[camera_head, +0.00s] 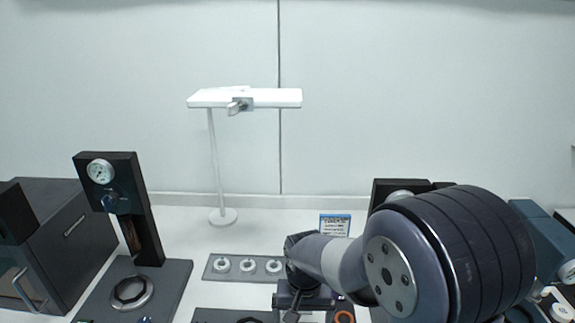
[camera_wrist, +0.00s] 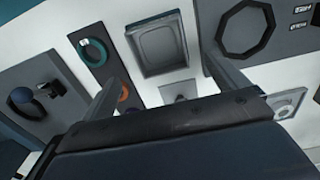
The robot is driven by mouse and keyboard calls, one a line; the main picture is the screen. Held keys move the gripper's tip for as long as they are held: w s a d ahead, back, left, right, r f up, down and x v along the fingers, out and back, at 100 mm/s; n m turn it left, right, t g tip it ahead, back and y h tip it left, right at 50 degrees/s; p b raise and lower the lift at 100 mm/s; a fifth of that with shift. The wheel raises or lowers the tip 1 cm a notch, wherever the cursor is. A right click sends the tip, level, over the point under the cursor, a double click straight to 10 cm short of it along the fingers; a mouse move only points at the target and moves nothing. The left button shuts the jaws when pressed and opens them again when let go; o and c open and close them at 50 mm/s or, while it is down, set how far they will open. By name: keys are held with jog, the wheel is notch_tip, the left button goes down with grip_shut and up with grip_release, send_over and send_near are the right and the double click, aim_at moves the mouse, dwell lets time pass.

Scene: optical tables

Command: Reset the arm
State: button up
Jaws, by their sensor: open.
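My arm (camera_head: 440,255) reaches in from the lower right of the head view, its end low over the table near the middle. My gripper (camera_wrist: 160,88) shows in the wrist view with its two fingers spread apart and nothing between them. In the head view the fingers are mostly hidden behind my arm and the objects there. Beyond the fingers in the wrist view is a grey shallow tray (camera_wrist: 158,45). I cannot tell how far above it the gripper is.
A grey plate with three white rings (camera_head: 243,267) lies left of my arm. A black gauge stand (camera_head: 120,180) and dark box (camera_head: 75,235) stand left. A white stand (camera_head: 217,165) rises at the back. Teal (camera_wrist: 92,52) and black octagonal (camera_wrist: 245,28) rings lie below.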

jog(key=f, duration=0.4)
jog(key=shift+s+f, duration=0.2)
jog(key=shift+f, duration=0.2)
notch_tip(320, 180, up, 6)
jog(key=shift+d+b, duration=0.15)
jog(key=shift+b, duration=0.2)
jog(key=shift+w+r, duration=0.1)
